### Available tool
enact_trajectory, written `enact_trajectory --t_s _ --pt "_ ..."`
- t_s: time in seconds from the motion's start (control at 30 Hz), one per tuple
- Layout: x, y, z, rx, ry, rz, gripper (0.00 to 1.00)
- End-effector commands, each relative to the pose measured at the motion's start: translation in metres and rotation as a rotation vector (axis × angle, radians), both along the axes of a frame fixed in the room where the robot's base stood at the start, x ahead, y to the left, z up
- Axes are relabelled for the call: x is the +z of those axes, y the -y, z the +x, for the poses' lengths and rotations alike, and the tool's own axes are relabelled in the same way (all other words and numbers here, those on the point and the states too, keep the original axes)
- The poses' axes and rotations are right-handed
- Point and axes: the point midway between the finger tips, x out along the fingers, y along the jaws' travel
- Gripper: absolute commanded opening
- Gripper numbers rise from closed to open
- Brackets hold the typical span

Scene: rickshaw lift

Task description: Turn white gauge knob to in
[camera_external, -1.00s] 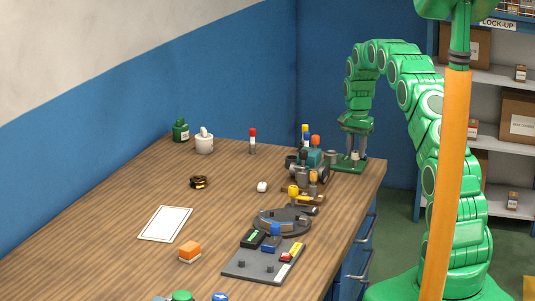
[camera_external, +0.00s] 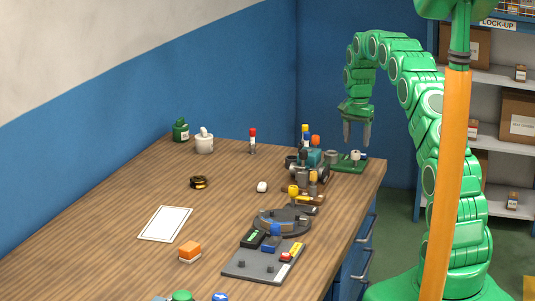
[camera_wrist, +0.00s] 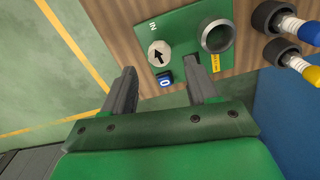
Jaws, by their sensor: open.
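The white gauge knob (camera_wrist: 160,53) sits on a green plate (camera_wrist: 186,28) in the wrist view. A blue 0 label (camera_wrist: 165,79) lies just below the knob. My gripper (camera_wrist: 160,82) is open and empty, with its two fingers apart below the knob in this view. In the external view the gripper (camera_external: 357,143) hangs above the knob (camera_external: 356,155), fingers pointing down, and appears clear of it.
A grey ring-shaped fitting (camera_wrist: 216,36) and a yellow label (camera_wrist: 215,63) are beside the knob on the plate. Blue-and-yellow-tipped parts stand to the right. The green plate lies near the table's right edge, with a small machine (camera_external: 313,160) to its left.

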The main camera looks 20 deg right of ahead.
Motion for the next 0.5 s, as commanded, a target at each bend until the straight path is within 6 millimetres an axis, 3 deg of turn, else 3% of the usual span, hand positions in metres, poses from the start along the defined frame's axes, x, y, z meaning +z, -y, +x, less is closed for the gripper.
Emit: enact_trajectory --t_s 0.2,0.5 --pt "0.032 0.0 0.001 0.0 0.004 -0.001 0.58" --pt "0.039 0.0 0.001 0.0 0.003 0.0 0.58"
